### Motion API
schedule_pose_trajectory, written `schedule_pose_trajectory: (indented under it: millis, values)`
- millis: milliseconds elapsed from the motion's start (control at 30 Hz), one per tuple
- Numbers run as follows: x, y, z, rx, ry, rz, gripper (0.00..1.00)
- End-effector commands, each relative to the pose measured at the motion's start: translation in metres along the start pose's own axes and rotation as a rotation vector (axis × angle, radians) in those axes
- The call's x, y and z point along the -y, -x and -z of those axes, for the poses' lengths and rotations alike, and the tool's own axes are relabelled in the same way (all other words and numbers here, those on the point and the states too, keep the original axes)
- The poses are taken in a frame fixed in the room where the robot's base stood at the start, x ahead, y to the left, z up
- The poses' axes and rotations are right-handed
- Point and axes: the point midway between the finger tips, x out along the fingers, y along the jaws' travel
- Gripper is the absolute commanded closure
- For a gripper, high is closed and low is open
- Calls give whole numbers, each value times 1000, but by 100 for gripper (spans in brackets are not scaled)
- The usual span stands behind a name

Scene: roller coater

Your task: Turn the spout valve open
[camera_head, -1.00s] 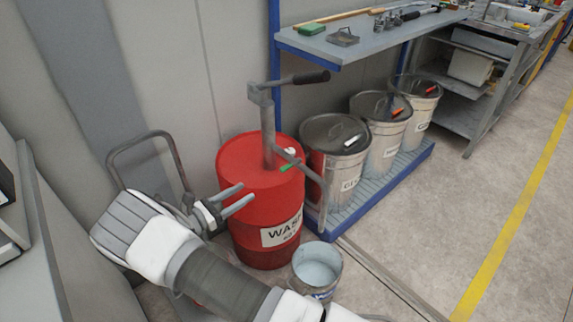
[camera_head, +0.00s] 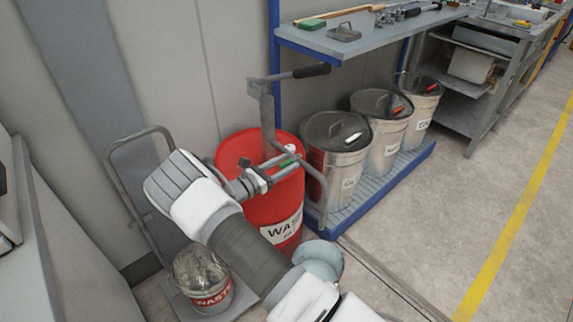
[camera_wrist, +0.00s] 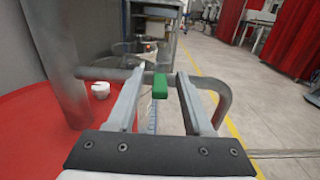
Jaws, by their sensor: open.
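The spout valve's green handle (camera_wrist: 160,86) shows in the wrist view between my two open fingers, just past their tips. In the head view the green handle (camera_head: 286,162) is partly hidden by my gripper. The handle sits on the grey pump spout (camera_head: 316,173), which bends down over the floor side. The pump post (camera_head: 267,118) rises from the red waste drum (camera_head: 232,150). My gripper (camera_head: 282,167) is open above the drum top, beside the spout. In the wrist view my gripper (camera_wrist: 154,76) straddles the handle's line; I cannot tell whether a finger touches it.
A light-blue bucket (camera_head: 319,262) stands under the spout. Several lidded metal cans (camera_head: 335,135) stand on a blue-edged pallet (camera_head: 375,185) at the right. The pump's crank (camera_head: 310,71) sticks out above. A hand trolley (camera_head: 115,175) with a waste pail (camera_head: 205,285) is at the left.

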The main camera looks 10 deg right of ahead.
Motion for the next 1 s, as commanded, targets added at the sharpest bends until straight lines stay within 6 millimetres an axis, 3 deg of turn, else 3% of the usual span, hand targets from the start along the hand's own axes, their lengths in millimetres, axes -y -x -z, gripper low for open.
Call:
schedule_pose_trajectory:
  millis: [367, 633, 1000]
  values:
    - [0, -6, 0, -1, 0, -1, 49]
    - [0, -6, 0, 0, 0, 0, 97]
    - [0, -6, 0, 0, 0, 0, 100]
